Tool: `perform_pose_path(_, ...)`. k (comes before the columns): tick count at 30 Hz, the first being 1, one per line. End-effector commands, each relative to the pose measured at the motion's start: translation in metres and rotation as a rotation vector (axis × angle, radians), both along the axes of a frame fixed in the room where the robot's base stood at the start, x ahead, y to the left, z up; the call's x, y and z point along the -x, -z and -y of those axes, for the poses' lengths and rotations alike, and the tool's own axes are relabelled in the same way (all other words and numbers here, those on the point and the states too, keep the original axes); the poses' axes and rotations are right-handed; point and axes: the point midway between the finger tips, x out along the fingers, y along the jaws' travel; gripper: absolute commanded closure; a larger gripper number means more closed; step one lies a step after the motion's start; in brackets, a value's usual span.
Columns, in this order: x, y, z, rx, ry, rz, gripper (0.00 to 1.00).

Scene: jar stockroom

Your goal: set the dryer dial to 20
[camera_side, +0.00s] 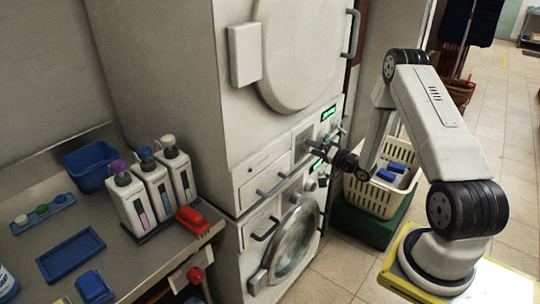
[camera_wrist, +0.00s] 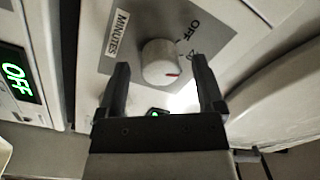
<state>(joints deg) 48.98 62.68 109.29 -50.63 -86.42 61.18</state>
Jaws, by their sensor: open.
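The dial is a round white knob (camera_wrist: 158,60) on a grey panel (camera_wrist: 130,60) in the wrist view. Its red mark is at the knob's lower right. "OFF" and "20" are printed to the right, "MINUTES" to the left. My gripper (camera_wrist: 159,64) is open, one finger on each side of the knob in the picture; contact cannot be told. The right finger hides part of the scale. A green display (camera_wrist: 16,82) reads OFF. In the side view my gripper (camera_side: 312,147) is at the front of the dryer (camera_side: 170,60), hiding the knob.
A lower machine with a round glass door (camera_side: 292,245) stands below. A cream basket (camera_side: 380,185) on a green crate (camera_side: 362,222) is near my arm. The left counter (camera_side: 150,255) holds bottles (camera_side: 160,185), a red brush (camera_side: 192,220) and blue trays (camera_side: 70,255).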

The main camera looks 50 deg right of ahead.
Motion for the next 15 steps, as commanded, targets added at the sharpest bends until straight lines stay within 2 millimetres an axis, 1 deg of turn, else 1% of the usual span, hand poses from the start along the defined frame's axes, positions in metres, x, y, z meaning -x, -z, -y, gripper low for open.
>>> perform_pose_path(5,0.009,0.000,0.001,0.001,0.002,0.000,0.14)
perform_pose_path(8,0.019,0.001,0.002,-0.001,0.003,-0.001,0.14)
perform_pose_path(15,0.050,0.001,0.002,-0.002,0.004,-0.001,0.14)
